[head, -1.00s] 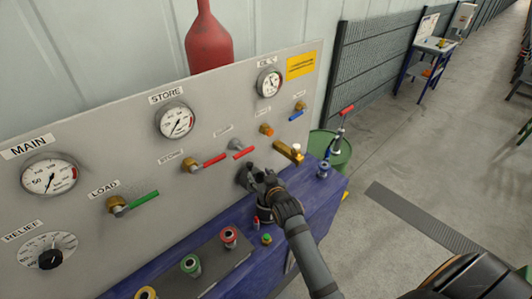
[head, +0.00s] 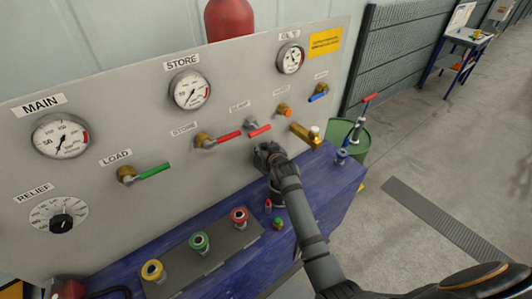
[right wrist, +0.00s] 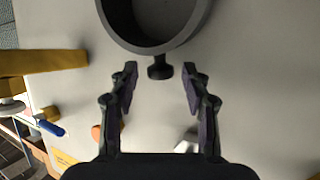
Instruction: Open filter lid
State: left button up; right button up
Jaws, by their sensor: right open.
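In the right wrist view a round dark grey part with a raised rim (right wrist: 207,15), which looks like the filter and its lid, is cut off by the top edge. A small black knob (right wrist: 160,70) sticks out from its rim. My right gripper (right wrist: 160,78) is open, with one finger on each side of the knob and visible gaps to both. In the head view my right gripper (head: 268,152) is close to the grey panel, below the red-handled valves, and hides most of the filter. My left gripper is not in view.
The grey panel (head: 100,205) carries gauges and a red lever (head: 222,138). A brass fitting (head: 304,135) sticks out just right of my right gripper. Red, green (head: 200,243) and yellow couplings stand on the blue bench (head: 335,190). A green drum (head: 350,140) is to the right.

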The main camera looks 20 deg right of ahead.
jog(key=shift+r, duration=0.1)
grip_shut()
dwell(0.4)
